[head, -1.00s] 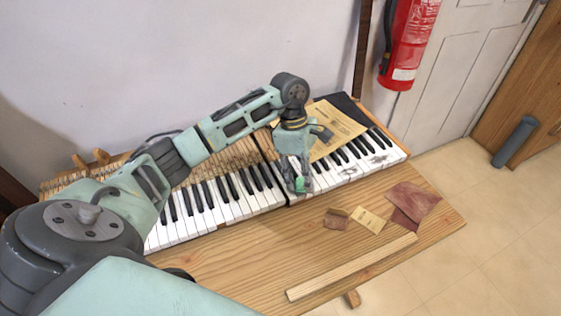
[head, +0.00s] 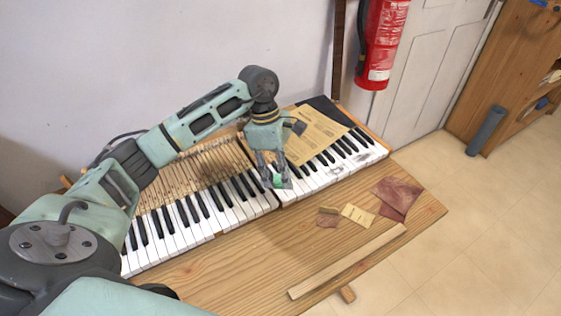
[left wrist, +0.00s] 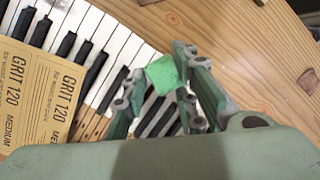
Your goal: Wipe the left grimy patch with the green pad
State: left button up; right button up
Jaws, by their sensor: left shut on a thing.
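My left gripper (head: 276,181) is shut on the green pad (head: 278,180), over the white keys near the split between the two key sections. In the left wrist view the pad (left wrist: 165,74) sits between the fingertips, with keys behind it. I cannot tell whether the pad touches the keys. Dark grime (head: 363,155) marks white keys of the right section, to the right of the gripper. A fainter smudge to its left is hard to make out. My right gripper is not in view.
A sandpaper sheet (head: 316,132) lies over the back of the right keys; its print shows in the left wrist view (left wrist: 35,90). Reddish scraps (head: 397,194), a small tan card (head: 357,215) and a wooden strip (head: 347,262) lie on the bench (head: 225,268).

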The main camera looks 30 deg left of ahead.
pick_arm(q)
jog(key=shift+r+p, duration=0.55)
jog(key=shift+r, duration=0.8)
jog(key=shift+c, duration=0.2)
